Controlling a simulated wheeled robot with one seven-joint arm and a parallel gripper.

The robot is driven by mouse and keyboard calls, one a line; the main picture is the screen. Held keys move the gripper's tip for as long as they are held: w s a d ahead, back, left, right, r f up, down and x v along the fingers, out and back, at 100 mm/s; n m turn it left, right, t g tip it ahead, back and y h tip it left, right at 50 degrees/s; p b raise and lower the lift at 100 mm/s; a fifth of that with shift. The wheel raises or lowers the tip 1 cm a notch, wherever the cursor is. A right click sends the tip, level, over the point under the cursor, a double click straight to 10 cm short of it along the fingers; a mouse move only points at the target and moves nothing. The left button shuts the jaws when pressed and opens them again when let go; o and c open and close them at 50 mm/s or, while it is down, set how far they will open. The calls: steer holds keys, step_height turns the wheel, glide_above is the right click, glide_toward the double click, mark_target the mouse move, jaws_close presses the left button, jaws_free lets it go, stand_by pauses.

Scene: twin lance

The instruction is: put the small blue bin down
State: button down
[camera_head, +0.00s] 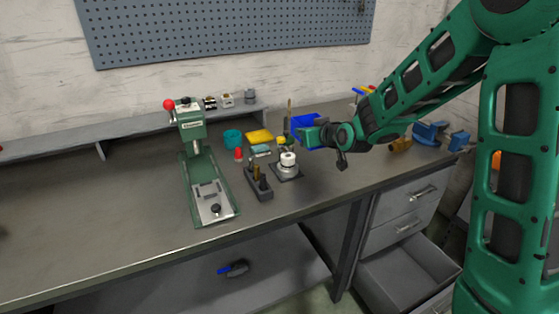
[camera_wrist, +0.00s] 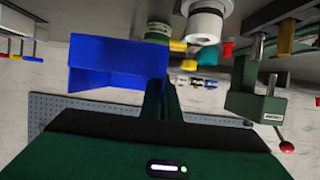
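The small blue bin (camera_head: 302,122) is above the back right part of the workbench in the head view. It is large at the left of the upside-down wrist view (camera_wrist: 112,62). My gripper (camera_head: 318,136) is green and partly overlaps the bin in the head view. In the wrist view its two fingers (camera_wrist: 167,85) are close together at the bin's edge, with the bin's wall between them. The gripper looks shut on that wall. The bin's underside and any gap to the bench are hidden.
A green press (camera_head: 195,150) stands left on the grey workbench (camera_head: 110,205). A white-topped grinder-like device (camera_head: 287,165), a dark tool holder (camera_head: 258,184), a teal cup (camera_head: 233,138) and a yellow box (camera_head: 260,136) stand close by. Blue vises (camera_head: 430,133) are at right. A drawer (camera_head: 408,272) is open below.

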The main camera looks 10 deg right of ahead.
step_height(320, 180, down, 10)
steer(key=shift+d+f, duration=0.1)
steer(key=shift+d, duration=0.05)
stand_by(0.6)
steer(key=c, duration=2.3)
jaws_free()
steer(key=shift+s+d+r, duration=0.1)
steer(key=shift+s+r, duration=0.15)
steer(key=v, duration=1.1)
steer(key=shift+s+r, duration=0.1)
steer(key=shift+s, duration=0.1)
